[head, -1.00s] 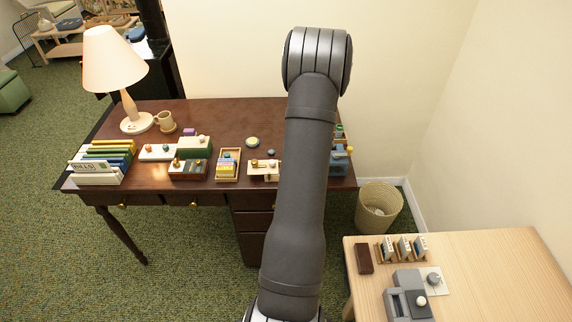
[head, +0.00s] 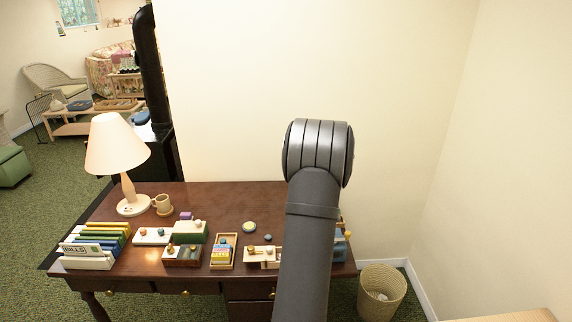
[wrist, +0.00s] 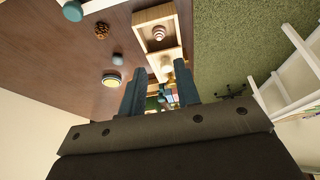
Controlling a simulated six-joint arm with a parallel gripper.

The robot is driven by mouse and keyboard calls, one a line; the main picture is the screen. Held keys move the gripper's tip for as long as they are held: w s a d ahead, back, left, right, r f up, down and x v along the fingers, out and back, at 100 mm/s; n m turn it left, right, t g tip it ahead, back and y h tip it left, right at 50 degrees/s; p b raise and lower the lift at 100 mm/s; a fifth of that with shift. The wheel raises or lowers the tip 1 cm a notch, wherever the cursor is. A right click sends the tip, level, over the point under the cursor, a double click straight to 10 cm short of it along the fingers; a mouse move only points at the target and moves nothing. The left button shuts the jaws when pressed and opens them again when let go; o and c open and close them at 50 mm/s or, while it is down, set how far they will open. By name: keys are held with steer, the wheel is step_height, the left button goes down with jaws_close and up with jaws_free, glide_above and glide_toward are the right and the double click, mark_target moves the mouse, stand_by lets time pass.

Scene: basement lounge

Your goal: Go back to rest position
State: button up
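My gripper (wrist: 160,88) shows in the wrist view with two blue-grey fingers apart. It is open, and I see nothing held between them. In the head view my arm rises in front of the desk's right part, and the gripper itself is hidden. The wrist view looks over the dark brown desk top (wrist: 50,50), with a pale wooden tray (wrist: 144,37) beyond the fingertips. Small things lie left of the tray: a round yellow-topped piece (wrist: 112,79), a blue-grey piece (wrist: 117,56) and a brown ball (wrist: 102,31).
The dark desk (head: 240,196) holds a lamp (head: 117,145), a mug (head: 161,202), a bills file box (head: 88,252) and several small trays. A wastebasket (head: 381,291) stands right of it. A pale table (head: 512,316) edges in at bottom right. The wall behind is bare.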

steer(key=x, duration=1.1)
steer(key=shift+f, duration=0.2)
step_height(320, 180, up, 3)
steer(key=shift+r, duration=0.75)
